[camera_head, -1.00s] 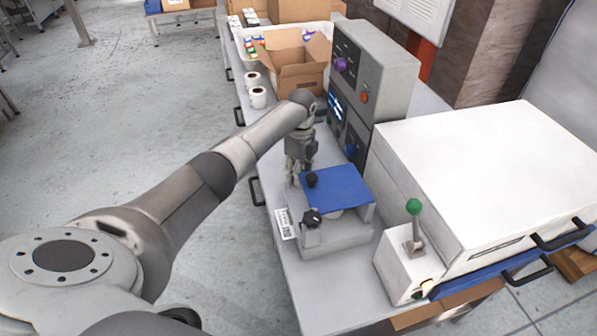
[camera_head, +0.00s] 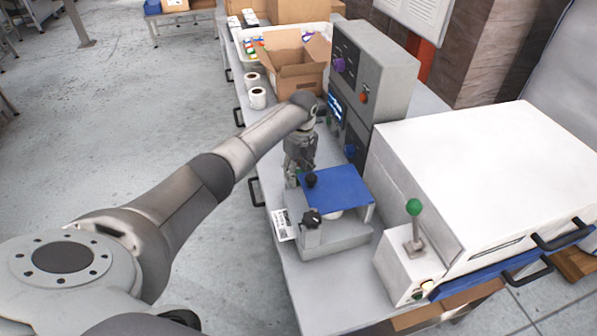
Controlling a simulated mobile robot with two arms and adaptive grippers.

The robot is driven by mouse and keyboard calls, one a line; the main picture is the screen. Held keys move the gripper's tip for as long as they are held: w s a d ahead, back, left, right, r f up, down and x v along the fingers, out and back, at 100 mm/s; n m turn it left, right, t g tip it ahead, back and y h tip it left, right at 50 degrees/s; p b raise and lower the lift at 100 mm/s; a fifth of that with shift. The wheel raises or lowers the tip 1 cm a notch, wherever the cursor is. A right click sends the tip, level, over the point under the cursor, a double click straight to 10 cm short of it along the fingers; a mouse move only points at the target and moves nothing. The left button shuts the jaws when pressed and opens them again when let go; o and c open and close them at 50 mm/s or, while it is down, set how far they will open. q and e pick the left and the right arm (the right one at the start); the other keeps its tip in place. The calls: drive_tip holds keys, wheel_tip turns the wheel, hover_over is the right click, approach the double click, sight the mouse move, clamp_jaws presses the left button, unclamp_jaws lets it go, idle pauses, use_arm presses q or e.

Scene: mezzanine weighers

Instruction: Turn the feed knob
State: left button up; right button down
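Several knobs show, and I cannot read which is labelled feed. The grey control cabinet (camera_head: 384,75) has a purple knob (camera_head: 340,65), an orange knob (camera_head: 363,98) and a blue knob (camera_head: 351,150) on its front. A small grey device with a blue plate (camera_head: 343,187) has one black knob (camera_head: 312,217) at its front and another dark knob (camera_head: 311,180) at the plate's left corner. My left gripper (camera_head: 298,178) points down beside this corner knob. Its fingers are small and partly hidden, so contact and opening are unclear. My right gripper is out of view.
A large white-topped machine (camera_head: 490,170) with a green-knobbed lever (camera_head: 414,207) stands right of the device. Behind my gripper are an open cardboard box (camera_head: 298,78) and white rolls (camera_head: 258,98). A white label (camera_head: 284,224) lies left of the device. The floor at left is clear.

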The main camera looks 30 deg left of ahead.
sight(300, 172)
use_arm(q)
drive_tip(key=shift+w+r, duration=0.1)
drive_tip(key=o, duration=1)
drive_tip(key=shift+o, duration=0.2)
wheel_tip(300, 172, up, 12)
drive_tip(key=shift+w, duration=0.25)
drive_tip(key=shift+d, duration=0.1)
